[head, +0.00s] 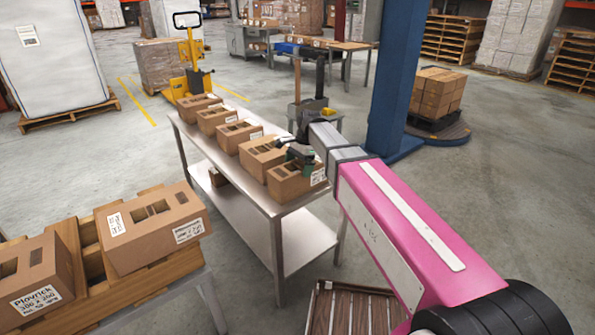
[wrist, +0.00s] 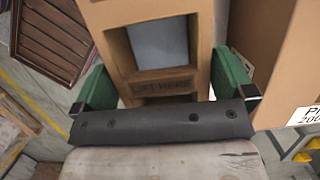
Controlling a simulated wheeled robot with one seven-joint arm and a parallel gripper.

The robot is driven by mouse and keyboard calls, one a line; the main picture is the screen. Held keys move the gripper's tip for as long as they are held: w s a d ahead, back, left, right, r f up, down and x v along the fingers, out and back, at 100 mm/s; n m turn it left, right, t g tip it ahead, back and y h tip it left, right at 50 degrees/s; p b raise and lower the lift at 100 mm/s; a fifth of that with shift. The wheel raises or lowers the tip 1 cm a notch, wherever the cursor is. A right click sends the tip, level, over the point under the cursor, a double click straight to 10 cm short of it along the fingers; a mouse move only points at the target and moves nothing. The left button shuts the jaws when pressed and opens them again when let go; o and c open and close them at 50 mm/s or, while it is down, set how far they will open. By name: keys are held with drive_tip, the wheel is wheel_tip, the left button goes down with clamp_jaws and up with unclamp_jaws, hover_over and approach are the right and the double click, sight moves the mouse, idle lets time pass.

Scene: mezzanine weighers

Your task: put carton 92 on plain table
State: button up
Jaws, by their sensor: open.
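My gripper (head: 300,152) is over the nearest carton (head: 290,184) of a row on a steel table (head: 271,208). In the wrist view, my gripper's green fingers (wrist: 164,82) stand open on either side of a brown carton part (wrist: 114,48) with a square opening and "lift here" lettering. I cannot tell whether the fingers touch it. No number 92 is readable on any carton, so I cannot tell which is carton 92. I cannot tell which table is the plain table.
Several other cartons (head: 237,134) line the steel table close together. At the left, cartons (head: 152,229) sit on a wooden rack. A blue column (head: 392,85) stands right of the table. A yellow pallet truck (head: 189,75) stands behind it. A slatted wooden pallet (head: 350,310) lies in front.

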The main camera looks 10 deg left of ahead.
drive_tip(key=v, duration=1)
drive_tip(key=shift+d, duration=0.1)
